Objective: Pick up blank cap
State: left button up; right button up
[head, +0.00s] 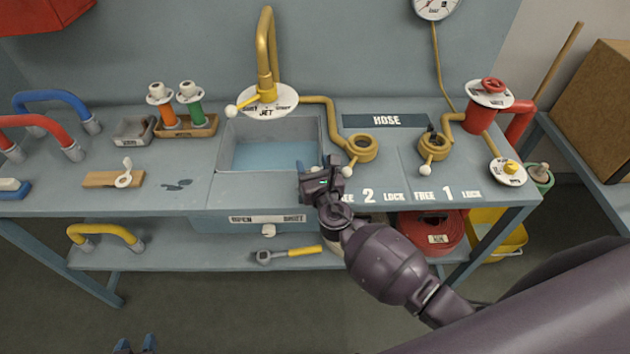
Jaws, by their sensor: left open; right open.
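I cannot tell for sure which thing is the blank cap. A small dark piece (437,138) sits at the brass ring socket (433,147) by the number 1. A white round piece with a knob (124,179) lies on a small wooden board at the left. My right gripper (314,166) is open over the front right corner of the sink, and no held thing shows in it. It hides part of the sink rim and the lettering by the number 2. My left gripper (136,345) shows only its fingertips at the bottom left edge, apart, below the bench.
A sink (272,148) with a brass tap (266,60) is mid-bench. Left of it stand a wooden rack (187,127), a grey tray (133,131) and blue (52,97) and red hoses. A brass socket (361,148) is near my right gripper. A wrench (290,254) lies below.

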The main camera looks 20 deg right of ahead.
jog(key=shift+w, duration=0.2)
jog(key=shift+c, duration=0.5)
grip_shut()
